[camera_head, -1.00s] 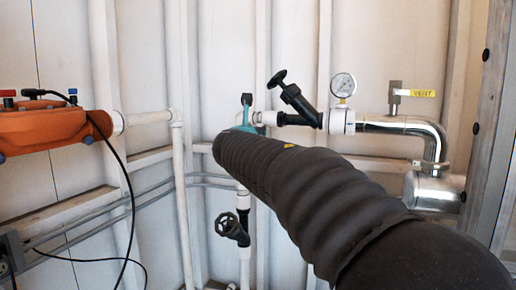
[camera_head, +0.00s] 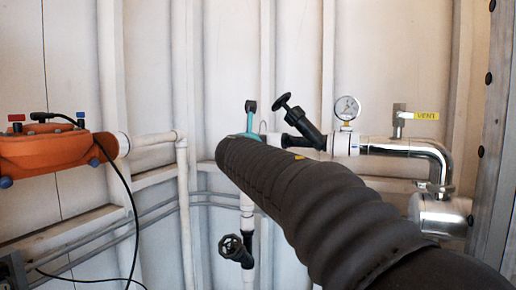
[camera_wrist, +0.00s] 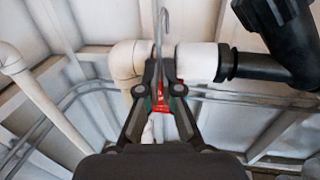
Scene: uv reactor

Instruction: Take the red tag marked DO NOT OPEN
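The red tag (camera_wrist: 161,101) shows between the fingers of my gripper (camera_wrist: 161,66) in the wrist view. Its lettering is too small to read. A thin grey wire hook (camera_wrist: 163,22) rises above the fingertips, in line with the tag. The fingers lean together and look shut on the tag, with little gap between their tips. A white pipe fitting (camera_wrist: 196,62) lies just behind and to the right. I cannot tell whether the hook touches the pipe. In the head view my black sleeved arm hides the tag and most of the gripper; a teal and black finger part (camera_head: 251,112) shows.
An orange unit (camera_head: 40,150) with a black cable is at left.

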